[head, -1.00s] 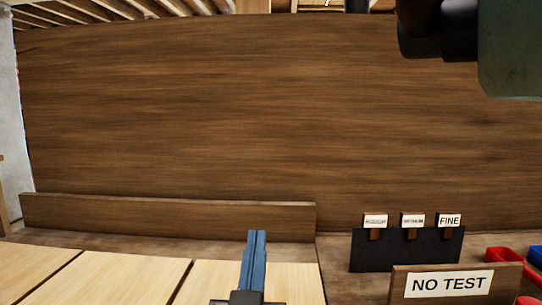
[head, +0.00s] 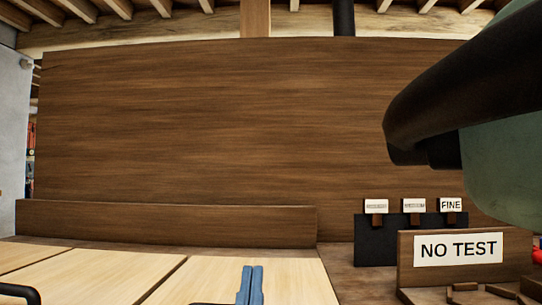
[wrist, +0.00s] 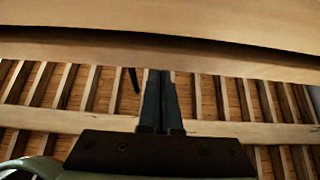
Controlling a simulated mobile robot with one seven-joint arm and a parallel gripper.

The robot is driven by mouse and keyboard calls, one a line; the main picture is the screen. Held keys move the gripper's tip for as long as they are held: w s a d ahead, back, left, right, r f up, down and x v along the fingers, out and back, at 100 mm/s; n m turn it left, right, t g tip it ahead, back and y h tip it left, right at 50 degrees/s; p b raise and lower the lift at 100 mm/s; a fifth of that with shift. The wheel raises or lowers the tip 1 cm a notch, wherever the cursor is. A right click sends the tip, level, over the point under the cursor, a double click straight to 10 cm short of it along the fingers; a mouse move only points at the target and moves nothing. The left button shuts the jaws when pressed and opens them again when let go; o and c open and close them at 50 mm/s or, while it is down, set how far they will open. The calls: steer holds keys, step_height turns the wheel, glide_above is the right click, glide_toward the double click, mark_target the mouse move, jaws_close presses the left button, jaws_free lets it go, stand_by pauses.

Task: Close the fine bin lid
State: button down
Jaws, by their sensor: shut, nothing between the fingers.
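Several pale wooden panels (head: 100,275) lie side by side at the lower left in the head view, and a black handle (head: 18,293) shows at the left. I cannot tell which panel, if any, is the fine bin lid. A small card reading FINE (head: 451,205) stands on a black holder at the right. My gripper (head: 249,268) points up in front of the rightmost pale panel, shut and empty. In the wrist view my gripper (wrist: 160,75) points toward the ceiling, and a tan board edge (wrist: 160,25) crosses above its tips; contact is unclear.
A wide dark brown board (head: 240,130) stands behind, with a low ledge (head: 160,222) before it. My arm fills the upper right.

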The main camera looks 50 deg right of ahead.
steer(key=f+b, duration=0.3)
steer(key=f, duration=0.1)
steer(key=shift+s+a, duration=0.2)
steer(key=shift+a, duration=0.05)
steer(key=shift+f+g+b, duration=0.3)
steer(key=shift+b, duration=0.1)
steer(key=shift+f, duration=0.1)
steer(key=r+p, duration=0.2)
steer(key=r, duration=0.1)
steer(key=r+p, duration=0.1)
steer(key=shift+s+a+r+p, duration=0.2)
steer(key=shift+s+r+p, duration=0.05)
steer(key=shift+r+p, duration=0.1)
steer(key=f+b+v, duration=0.1)
steer(key=b+v, duration=0.3)
steer(key=v, duration=0.6)
steer(key=shift+w+d+f, duration=0.35)
steer(key=shift+d, duration=0.05)
